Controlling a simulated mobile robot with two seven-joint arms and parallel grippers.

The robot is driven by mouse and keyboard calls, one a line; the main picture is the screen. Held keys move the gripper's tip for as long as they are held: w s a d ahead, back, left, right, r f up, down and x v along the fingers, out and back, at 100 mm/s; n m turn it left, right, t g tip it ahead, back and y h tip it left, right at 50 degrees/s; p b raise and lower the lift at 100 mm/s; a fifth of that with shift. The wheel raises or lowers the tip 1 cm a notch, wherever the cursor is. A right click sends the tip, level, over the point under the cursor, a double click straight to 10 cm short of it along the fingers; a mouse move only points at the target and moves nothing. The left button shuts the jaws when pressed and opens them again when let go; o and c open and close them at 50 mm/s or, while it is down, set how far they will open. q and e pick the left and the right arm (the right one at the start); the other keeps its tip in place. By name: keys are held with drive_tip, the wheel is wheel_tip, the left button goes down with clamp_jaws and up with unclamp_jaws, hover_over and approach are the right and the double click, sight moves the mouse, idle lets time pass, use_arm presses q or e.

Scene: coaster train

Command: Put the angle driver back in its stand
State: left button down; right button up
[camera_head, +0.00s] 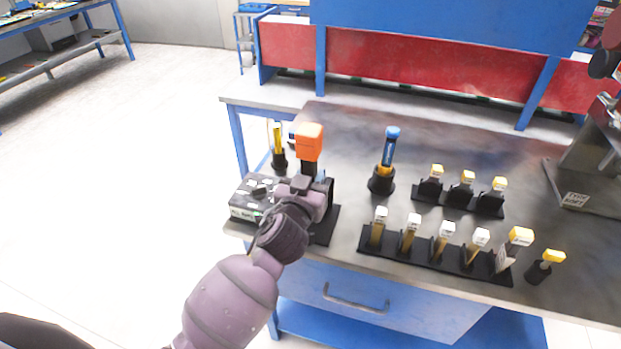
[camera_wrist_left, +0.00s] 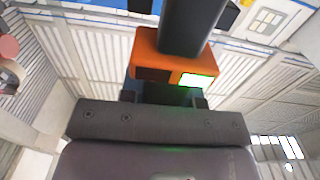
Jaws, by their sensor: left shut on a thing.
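The angle driver (camera_head: 309,141) has an orange top and a dark body. My left gripper (camera_head: 307,182) is shut on it and holds it upright at the left end of the workbench. In the left wrist view the driver's orange part (camera_wrist_left: 172,62) shows a lit green patch, with a thick dark shaft in front. A black base plate (camera_head: 325,236), seemingly the stand, lies on the bench below the gripper. The gripper hides most of it, so I cannot tell whether the driver touches it. My right gripper is not in view.
A grey labelled box (camera_head: 245,212) sits close left of the gripper. A yellow-handled tool (camera_head: 278,140) and a blue-topped tool (camera_head: 390,148) stand in black holders. Racks of yellow- and white-topped tools (camera_head: 433,262) fill the right. Bare bench (camera_head: 345,150) lies between the driver and blue-topped tool.

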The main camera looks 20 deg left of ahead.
use_arm(q)
drive_tip(key=shift+w+r, duration=0.2)
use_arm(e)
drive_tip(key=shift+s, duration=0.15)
use_arm(q)
drive_tip(key=shift+w, duration=0.3)
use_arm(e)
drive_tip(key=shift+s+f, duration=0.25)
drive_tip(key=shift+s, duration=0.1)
use_arm(q)
drive_tip(key=shift+w+d, duration=0.1)
drive_tip(key=shift+w, duration=0.5)
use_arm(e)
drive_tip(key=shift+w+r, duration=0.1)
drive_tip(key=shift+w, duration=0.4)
use_arm(q)
drive_tip(key=shift+w, duration=0.35)
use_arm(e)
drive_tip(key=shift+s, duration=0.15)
use_arm(q)
drive_tip(key=shift+w, duration=0.15)
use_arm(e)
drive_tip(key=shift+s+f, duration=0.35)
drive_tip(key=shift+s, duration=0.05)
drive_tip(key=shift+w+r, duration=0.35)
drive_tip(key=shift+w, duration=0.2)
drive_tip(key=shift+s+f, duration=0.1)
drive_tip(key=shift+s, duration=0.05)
